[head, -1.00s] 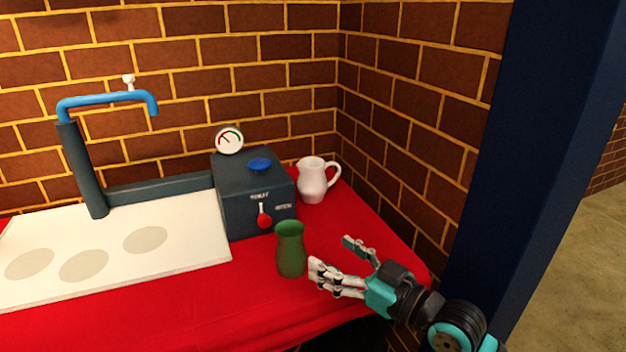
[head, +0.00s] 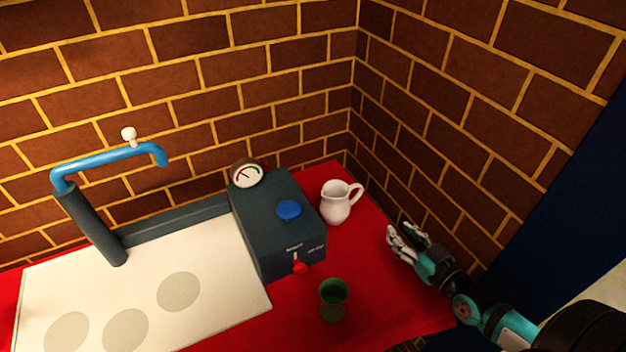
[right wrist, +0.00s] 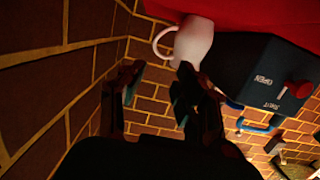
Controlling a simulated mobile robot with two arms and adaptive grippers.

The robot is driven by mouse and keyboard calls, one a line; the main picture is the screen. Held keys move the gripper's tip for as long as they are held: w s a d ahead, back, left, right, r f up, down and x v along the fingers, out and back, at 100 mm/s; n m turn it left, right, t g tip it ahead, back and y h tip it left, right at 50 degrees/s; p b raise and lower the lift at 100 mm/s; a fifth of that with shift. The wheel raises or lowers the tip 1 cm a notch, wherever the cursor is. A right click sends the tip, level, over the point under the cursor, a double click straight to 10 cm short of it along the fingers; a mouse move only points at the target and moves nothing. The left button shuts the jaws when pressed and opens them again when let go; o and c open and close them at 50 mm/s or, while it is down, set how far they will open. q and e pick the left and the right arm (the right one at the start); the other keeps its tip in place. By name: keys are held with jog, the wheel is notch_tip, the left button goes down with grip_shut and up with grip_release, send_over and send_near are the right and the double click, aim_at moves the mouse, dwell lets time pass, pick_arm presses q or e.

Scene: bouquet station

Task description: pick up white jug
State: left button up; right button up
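The white jug (head: 336,203) stands upright on the red-covered table, just right of the dark box, its handle toward the right. My right gripper (head: 405,238) is right of the jug and nearer the front, apart from it, with its fingers pointing toward it. In the right wrist view the jug (right wrist: 193,42) shows at the top, beyond the fingers. The right gripper (right wrist: 155,85) has its fingers spread with a gap between them and nothing held. My left gripper is not in view.
The dark box (head: 277,225), with a gauge (head: 247,174) and red lever, stands close left of the jug. A green vase (head: 333,300) stands in front. A white board (head: 215,275) and blue-topped pipe (head: 115,160) are left. The brick wall (head: 440,130) closes the right side.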

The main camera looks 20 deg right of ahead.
jog(key=w, duration=0.3)
jog(key=w+f, duration=0.1)
jog(key=w, duration=0.7)
jog(key=shift+w+a+f, duration=0.1)
jog(key=shift+a+f, duration=0.15)
jog(key=shift+f, duration=0.05)
jog(key=shift+w+a+f+b, duration=0.1)
jog(key=shift+w+f, duration=0.1)
jog(key=shift+w, duration=0.75)
jog(key=shift+w+a+f+b, duration=0.1)
jog(key=shift+w+f+b, duration=0.1)
jog(key=shift+w, duration=0.7)
jog(key=shift+w+a+f+b, duration=0.1)
jog(key=shift+w+f, duration=0.1)
jog(key=shift+w, duration=0.75)
jog(key=shift+s, duration=0.1)
jog(key=shift+c, duration=0.3)
grip_shut()
jog(key=shift+r, duration=0.1)
